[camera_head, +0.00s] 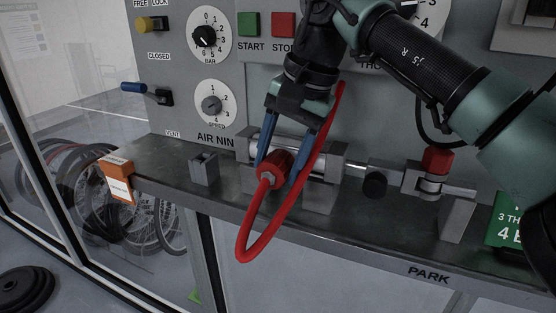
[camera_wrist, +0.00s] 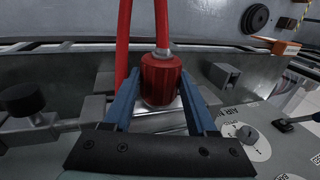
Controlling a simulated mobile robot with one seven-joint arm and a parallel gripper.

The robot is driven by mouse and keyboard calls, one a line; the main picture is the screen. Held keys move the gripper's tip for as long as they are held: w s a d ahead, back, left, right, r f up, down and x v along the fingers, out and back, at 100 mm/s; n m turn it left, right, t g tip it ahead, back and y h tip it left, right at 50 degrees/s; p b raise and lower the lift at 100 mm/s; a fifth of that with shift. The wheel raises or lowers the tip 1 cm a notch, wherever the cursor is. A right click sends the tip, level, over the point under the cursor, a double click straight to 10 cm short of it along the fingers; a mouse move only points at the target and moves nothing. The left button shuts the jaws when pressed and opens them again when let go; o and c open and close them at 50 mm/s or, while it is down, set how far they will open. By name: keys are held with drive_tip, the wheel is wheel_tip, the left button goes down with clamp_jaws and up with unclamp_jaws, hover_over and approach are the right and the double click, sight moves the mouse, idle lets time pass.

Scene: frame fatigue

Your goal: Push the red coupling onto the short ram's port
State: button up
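The red coupling (camera_head: 273,168) has a red hose looping down from it in the head view. My gripper (camera_head: 284,160) has its two blue fingers on either side of it. In the wrist view the ribbed red coupling (camera_wrist: 160,80) sits between the fingertips, and my gripper (camera_wrist: 158,85) appears shut on it. The coupling is in front of a silver cylinder (camera_head: 322,163) held between grey blocks. A shorter assembly with a red cap (camera_head: 437,161) stands further right. Which one is the short ram, and its port, I cannot tell; the coupling's far end is hidden.
A grey slotted block (camera_head: 205,168) stands left on the dark ledge (camera_head: 160,160). A black knob (camera_head: 375,185) sticks out right of the cylinder. An orange box (camera_head: 118,178) is at the ledge's left end, a green sign (camera_head: 508,220) at right. The control panel rises behind.

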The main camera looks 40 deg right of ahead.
drive_tip(key=o, duration=0.5)
drive_tip(key=shift+w+d, duration=0.15)
drive_tip(key=shift+d, duration=0.1)
drive_tip(key=shift+a, duration=0.15)
drive_tip(key=shift+s+r+p, duration=0.2)
drive_tip(key=shift+r+p, duration=0.3)
drive_tip(key=shift+r, duration=0.05)
drive_tip(key=p+v, duration=0.1)
drive_tip(key=v, duration=0.5)
drive_tip(key=shift+r, duration=0.15)
